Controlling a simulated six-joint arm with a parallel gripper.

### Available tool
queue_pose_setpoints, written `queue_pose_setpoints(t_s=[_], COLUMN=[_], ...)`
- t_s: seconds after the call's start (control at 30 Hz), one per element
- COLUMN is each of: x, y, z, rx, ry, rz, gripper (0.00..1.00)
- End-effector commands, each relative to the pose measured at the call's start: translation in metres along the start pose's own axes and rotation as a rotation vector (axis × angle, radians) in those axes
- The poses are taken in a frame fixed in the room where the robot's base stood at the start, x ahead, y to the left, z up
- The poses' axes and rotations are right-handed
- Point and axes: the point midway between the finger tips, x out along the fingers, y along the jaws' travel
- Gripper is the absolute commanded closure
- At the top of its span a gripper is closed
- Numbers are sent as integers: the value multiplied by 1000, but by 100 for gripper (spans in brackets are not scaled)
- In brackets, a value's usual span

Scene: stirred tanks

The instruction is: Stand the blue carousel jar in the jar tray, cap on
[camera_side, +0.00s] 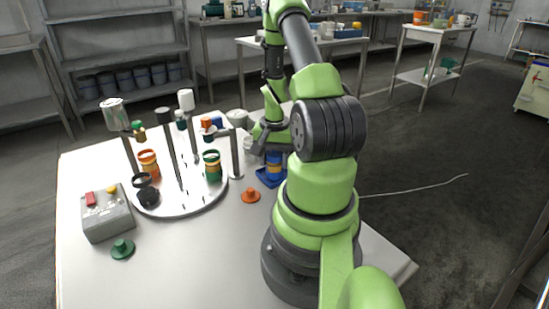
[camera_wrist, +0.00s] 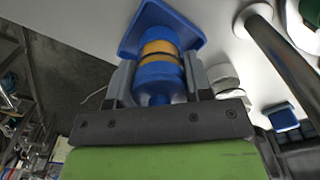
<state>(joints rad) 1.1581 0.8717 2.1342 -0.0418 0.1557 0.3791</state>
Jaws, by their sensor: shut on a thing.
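The blue jar (camera_wrist: 158,75) has a yellow-orange band; a blue cap with a knob is on its end toward the wrist camera. My gripper (camera_wrist: 159,80) is shut on the jar, one grey finger on each side. The blue jar tray (camera_wrist: 190,38) is right under the jar's far end in the wrist view. In the side view the jar (camera_side: 274,165) looks upright at the blue tray (camera_side: 262,181), beside my arm's base. I cannot tell whether its bottom rests on the tray floor. My gripper (camera_side: 268,148) partly hides its top.
A round carousel (camera_side: 185,205) with posts carries an orange jar (camera_side: 149,163), a green jar (camera_side: 212,166) and a black one (camera_side: 146,190). An orange cap (camera_side: 250,195) and a green cap (camera_side: 122,249) lie on the table. A button box (camera_side: 107,215) stands front left.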

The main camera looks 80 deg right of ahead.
Motion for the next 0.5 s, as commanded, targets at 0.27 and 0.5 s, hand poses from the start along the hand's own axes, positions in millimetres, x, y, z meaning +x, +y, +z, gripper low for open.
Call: queue_pose_setpoints(t_s=[0.27, 0.5], x=[2, 2], y=[0, 0], z=[0, 0], rx=[0, -1], ry=[-1, 0], rz=[0, 0], gripper=[45, 28])
